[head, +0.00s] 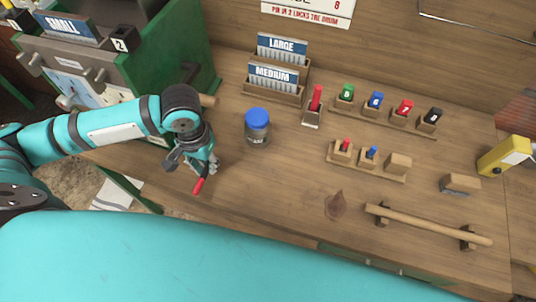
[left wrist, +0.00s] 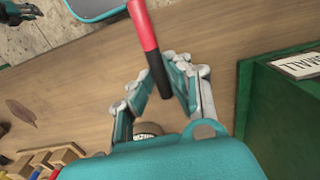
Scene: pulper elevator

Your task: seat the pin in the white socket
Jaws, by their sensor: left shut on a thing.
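The pin is red at one end and black at the other. In the head view its red end (head: 199,185) sticks out below my left gripper (head: 205,166), over the bench near its front edge. In the left wrist view the fingers of my left gripper (left wrist: 158,84) are shut on the black part of the pin (left wrist: 157,72), and the red part (left wrist: 143,25) extends away from them. The pin's far black end is partly hidden between the fingers. I cannot pick out the white socket with certainty in either view.
A green machine (head: 140,60) stands at the left. A blue-lidded jar (head: 257,128) is right of the gripper. Card holders (head: 275,85), small racks (head: 365,165) with coloured pieces, and a wooden bar (head: 430,224) occupy the bench. Clear wood lies right of the gripper.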

